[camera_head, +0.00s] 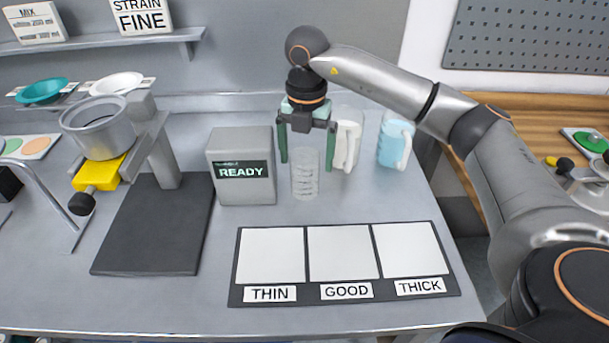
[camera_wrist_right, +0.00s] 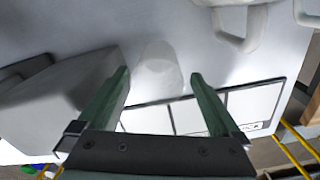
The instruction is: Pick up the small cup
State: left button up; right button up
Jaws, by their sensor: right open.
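The small cup (camera_head: 306,174) is clear, with marks on its side, and stands upright on the grey bench just right of the READY box. My right gripper (camera_head: 307,160) is open above it, fingers pointing down, with the cup's upper part between or just behind the fingers. In the right wrist view the cup (camera_wrist_right: 158,68) appears faint and translucent, ahead of and between the two green fingers (camera_wrist_right: 158,98). Contact between fingers and cup cannot be seen. My left gripper is not in view.
The grey READY box (camera_head: 241,167) stands close to the left of the cup. A white jug (camera_head: 347,143) and a jug with light blue contents (camera_head: 393,142) stand close behind on the right. A THIN, GOOD, THICK board (camera_head: 341,287) lies in front. A dark mat (camera_head: 158,225) lies left.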

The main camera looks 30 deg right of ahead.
jog(key=shift+w+f, duration=0.1)
jog(key=shift+f, duration=2.65)
jog(key=c, duration=1.2)
jog(key=shift+c, duration=0.2)
jog(key=shift+r, duration=0.1)
jog(key=shift+r, duration=0.5)
notch_tip(320, 180, up, 2)
jog(key=shift+a+r, duration=0.15)
jog(key=shift+r, duration=0.1)
jog(key=s+a+r, duration=0.9)
jog(key=s, duration=0.1)
jog(key=shift+s+r, duration=0.15)
jog(key=shift+r, duration=0.05)
